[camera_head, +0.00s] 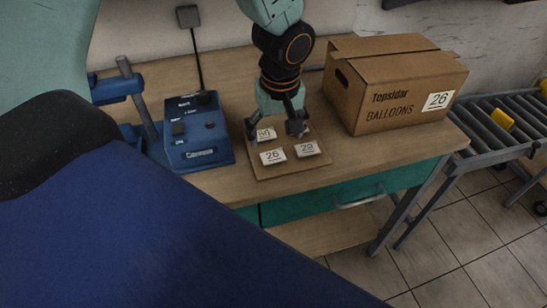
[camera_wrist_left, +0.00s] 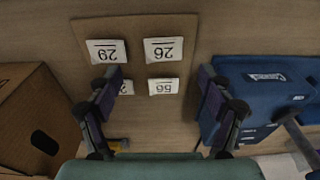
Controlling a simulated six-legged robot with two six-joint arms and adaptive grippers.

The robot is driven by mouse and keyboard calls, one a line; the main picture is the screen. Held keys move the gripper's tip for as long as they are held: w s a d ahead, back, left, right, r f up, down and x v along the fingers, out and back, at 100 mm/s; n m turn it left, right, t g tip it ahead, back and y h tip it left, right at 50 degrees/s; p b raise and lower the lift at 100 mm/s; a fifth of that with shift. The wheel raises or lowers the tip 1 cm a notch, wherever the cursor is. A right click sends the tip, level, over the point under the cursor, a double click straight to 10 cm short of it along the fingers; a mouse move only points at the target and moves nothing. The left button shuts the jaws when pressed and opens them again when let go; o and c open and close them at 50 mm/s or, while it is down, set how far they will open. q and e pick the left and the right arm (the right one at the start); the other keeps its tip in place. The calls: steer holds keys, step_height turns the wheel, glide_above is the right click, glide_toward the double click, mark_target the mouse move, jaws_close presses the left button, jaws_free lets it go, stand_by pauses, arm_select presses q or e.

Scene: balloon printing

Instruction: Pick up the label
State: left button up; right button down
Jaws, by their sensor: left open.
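Small white number labels lie on a thin brown board (camera_head: 290,171) on the table. Label 26 (camera_head: 272,156) and label 29 (camera_head: 307,149) are in the front row. A back label (camera_head: 265,134) shows partly behind my left gripper (camera_head: 273,128); its number is hard to read. In the left wrist view the labels appear upside down: 29 (camera_wrist_left: 106,51), 26 (camera_wrist_left: 163,49), and a back label (camera_wrist_left: 163,86) between the fingers. Another back label (camera_wrist_left: 127,87) is partly hidden by a finger. My left gripper (camera_wrist_left: 158,79) is open, empty and pointing down over the back row. My right gripper is not in view.
A blue machine (camera_head: 198,135) with knobs stands left of the board. A cardboard balloon box (camera_head: 395,85) marked 26 stands to the right. A roller conveyor (camera_head: 500,125) with a yellow item is farther right.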

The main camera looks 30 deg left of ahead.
mark_target(273, 157)
arm_select(q)
steer(key=f, duration=0.2)
steer(key=a+f, duration=0.1)
steer(key=f, duration=0.1)
steer(key=shift+s+b, duration=0.1)
steer(key=shift+b, duration=0.3)
steer(key=shift+f, duration=0.4)
steer(key=shift+d+f, duration=0.2)
steer(key=shift+d, duration=0.05)
steer(key=shift+f, duration=0.1)
steer(key=shift+a, duration=0.2)
steer(key=shift+d+b, duration=0.15)
steer(key=shift+b, duration=0.15)
steer(key=shift+f, duration=0.25)
steer(key=shift+r, duration=0.1)
